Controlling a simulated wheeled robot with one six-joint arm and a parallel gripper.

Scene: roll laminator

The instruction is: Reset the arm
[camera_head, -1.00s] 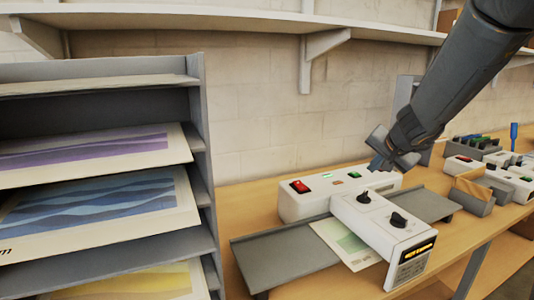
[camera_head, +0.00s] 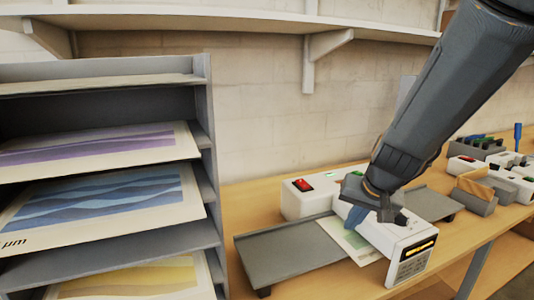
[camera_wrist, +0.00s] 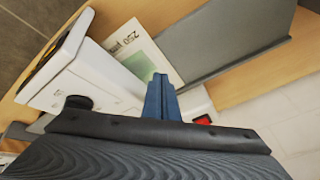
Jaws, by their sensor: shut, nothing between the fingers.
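My gripper (camera_head: 355,218) is shut and empty, its blue fingers together over the white roll laminator (camera_head: 410,243) in the head view. My wrist hides one of the laminator's knobs and part of its top. In the wrist view the blue fingertips (camera_wrist: 159,82) show in front of the green printed sheet (camera_wrist: 143,52), which reads "250 µm". That sheet also shows in the head view (camera_head: 350,242), lying on the grey tray and reaching under the laminator. I cannot tell whether the fingers touch anything. A red switch (camera_head: 302,185) is on the laminator's rear body.
A grey shelf rack (camera_head: 211,150) with several coloured prints stands at the left. The grey feed tray (camera_head: 280,252) extends left of the laminator. A tan-topped grey block (camera_head: 474,194) and more white devices (camera_head: 510,180) lie at the right. A wall shelf (camera_head: 200,22) runs above.

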